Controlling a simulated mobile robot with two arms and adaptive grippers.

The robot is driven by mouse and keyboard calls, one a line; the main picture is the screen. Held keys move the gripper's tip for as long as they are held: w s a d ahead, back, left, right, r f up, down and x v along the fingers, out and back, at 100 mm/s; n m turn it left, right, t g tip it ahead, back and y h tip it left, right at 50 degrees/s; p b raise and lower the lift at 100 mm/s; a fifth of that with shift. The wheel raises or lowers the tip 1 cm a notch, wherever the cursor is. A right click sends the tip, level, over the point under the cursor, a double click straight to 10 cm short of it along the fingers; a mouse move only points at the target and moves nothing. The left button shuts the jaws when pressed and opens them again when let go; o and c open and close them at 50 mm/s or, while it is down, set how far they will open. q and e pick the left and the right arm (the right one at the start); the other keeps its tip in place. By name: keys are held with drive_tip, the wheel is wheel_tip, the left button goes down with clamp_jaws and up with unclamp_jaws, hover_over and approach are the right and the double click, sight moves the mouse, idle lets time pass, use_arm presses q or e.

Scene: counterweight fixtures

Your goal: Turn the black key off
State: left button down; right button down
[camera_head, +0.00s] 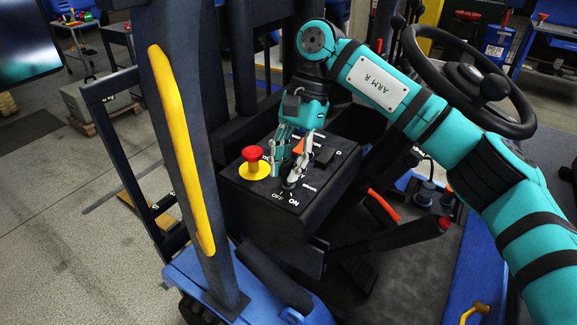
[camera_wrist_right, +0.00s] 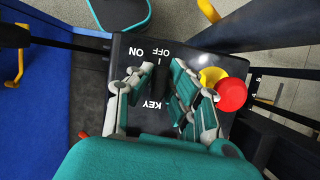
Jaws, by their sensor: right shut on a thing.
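The black key (camera_head: 289,186) sits in the top of a black control box (camera_head: 260,205), by the white OFF and ON labels. My right gripper (camera_head: 283,174) reaches down onto the box from above, with its fingers on either side of the key. In the right wrist view, the key (camera_wrist_right: 157,92) is a dark shape between the two fingers of the right gripper (camera_wrist_right: 156,74), and the gripper is shut on it. The fingers partly hide the key, so its exact turn is hard to tell. My left gripper is not in view.
A red mushroom button (camera_head: 252,154) on a yellow base stands close beside the fingers. An orange switch (camera_head: 298,146) is behind them. A steering wheel (camera_head: 440,55) is at the upper right. A dark post with a yellow handle (camera_head: 178,140) rises left of the box.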

drive_tip(key=shift+r+n, duration=0.1)
drive_tip(key=shift+n, duration=0.5)
drive_tip(key=c, duration=1.3)
unclamp_jaws()
drive_tip(key=v, duration=1.2)
drive_tip(key=shift+w+a, duration=0.1)
drive_tip(key=shift+a, duration=0.1)
